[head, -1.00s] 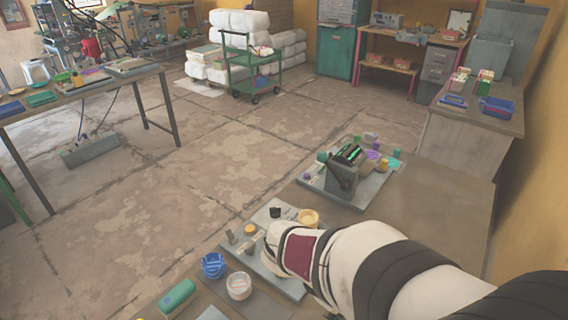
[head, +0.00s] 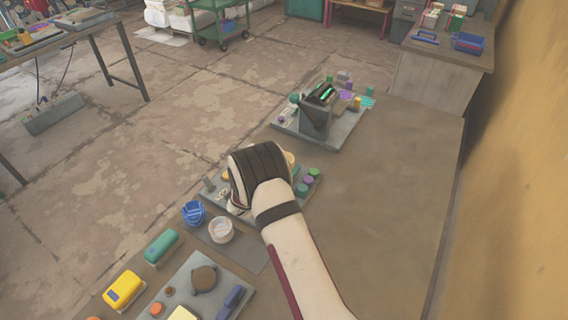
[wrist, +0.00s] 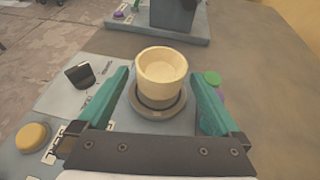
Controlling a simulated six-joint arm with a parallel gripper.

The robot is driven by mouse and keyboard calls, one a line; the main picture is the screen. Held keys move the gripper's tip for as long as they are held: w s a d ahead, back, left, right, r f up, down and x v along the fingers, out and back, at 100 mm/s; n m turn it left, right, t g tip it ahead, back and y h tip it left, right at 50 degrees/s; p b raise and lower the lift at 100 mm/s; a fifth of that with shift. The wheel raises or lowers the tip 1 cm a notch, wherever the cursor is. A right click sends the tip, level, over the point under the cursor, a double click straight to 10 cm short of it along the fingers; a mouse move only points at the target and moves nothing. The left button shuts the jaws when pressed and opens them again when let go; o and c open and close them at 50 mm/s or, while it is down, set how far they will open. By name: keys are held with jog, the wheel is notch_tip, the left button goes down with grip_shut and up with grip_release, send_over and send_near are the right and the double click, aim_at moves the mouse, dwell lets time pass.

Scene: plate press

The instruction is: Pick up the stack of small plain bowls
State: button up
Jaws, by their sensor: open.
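A cream plain bowl stack (wrist: 161,72) stands upright on a dark round base (wrist: 160,105) in the wrist view. I cannot tell how many bowls are nested in it. My gripper (wrist: 159,78) is open, with one teal finger on the left of the stack and one on the right. Gaps show between the fingers and the stack, and nothing is held. In the head view my wrist covers the fingers and nearly all of the stack; only a yellowish edge (head: 290,158) shows beside it.
A blue bowl-like holder (head: 193,213) and a whitish round container (head: 221,230) stand left of my arm. A grey press (head: 316,118) stands behind. In the wrist view a black block (wrist: 80,75) and a yellow knob (wrist: 32,137) lie left. The tabletop at right is clear.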

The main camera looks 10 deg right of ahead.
jog(key=x, duration=0.3)
jog(key=c, duration=1.5)
